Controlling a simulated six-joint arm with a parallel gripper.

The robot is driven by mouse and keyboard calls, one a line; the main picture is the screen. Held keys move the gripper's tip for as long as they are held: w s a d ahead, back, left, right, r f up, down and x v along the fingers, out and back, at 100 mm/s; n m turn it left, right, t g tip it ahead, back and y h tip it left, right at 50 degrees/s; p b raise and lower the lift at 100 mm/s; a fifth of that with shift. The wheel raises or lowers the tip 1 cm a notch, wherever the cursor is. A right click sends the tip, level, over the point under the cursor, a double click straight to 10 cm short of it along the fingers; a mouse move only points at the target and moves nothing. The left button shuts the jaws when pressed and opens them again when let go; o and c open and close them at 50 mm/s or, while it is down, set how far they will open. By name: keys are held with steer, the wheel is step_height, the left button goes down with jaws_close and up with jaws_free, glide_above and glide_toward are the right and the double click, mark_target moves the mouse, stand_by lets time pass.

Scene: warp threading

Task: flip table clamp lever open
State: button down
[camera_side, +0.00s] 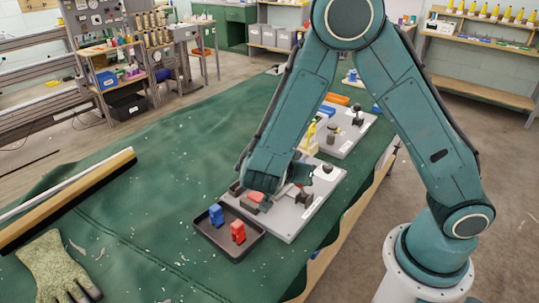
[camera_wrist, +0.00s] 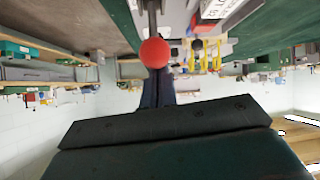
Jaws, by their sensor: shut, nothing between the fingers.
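In the wrist view, a red ball knob (camera_wrist: 155,52) sits on the end of a thin dark lever (camera_wrist: 152,18) that runs to the top edge. My gripper (camera_wrist: 158,82) is shut and empty, its dark fingers right at the ball in the picture; I cannot tell whether they touch it. In the side view, my wrist hangs low over the grey base plate (camera_side: 313,213). A red part (camera_side: 256,197) shows beside my wrist; I cannot tell whether it is the knob. My arm hides much of the clamp.
A black tray (camera_side: 206,236) with a blue block (camera_side: 216,215) and a red block (camera_side: 238,232) stands in front of the plate. A second grey plate (camera_side: 345,145) with fittings lies behind. A glove (camera_side: 58,266) lies at left. The green cloth left of the tray is mostly clear.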

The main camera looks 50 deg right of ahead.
steer(key=shift+a+f, duration=0.35)
steer(key=shift+a, duration=0.45)
steer(key=shift+a, duration=0.15)
steer(key=shift+w+d+r, duration=0.25)
steer(key=shift+d+r, duration=0.6)
steer(key=shift+d, duration=0.15)
steer(key=v, duration=0.9)
steer(key=shift+r, duration=0.45)
steer(key=shift+w+d, duration=0.1)
steer(key=shift+w, duration=0.05)
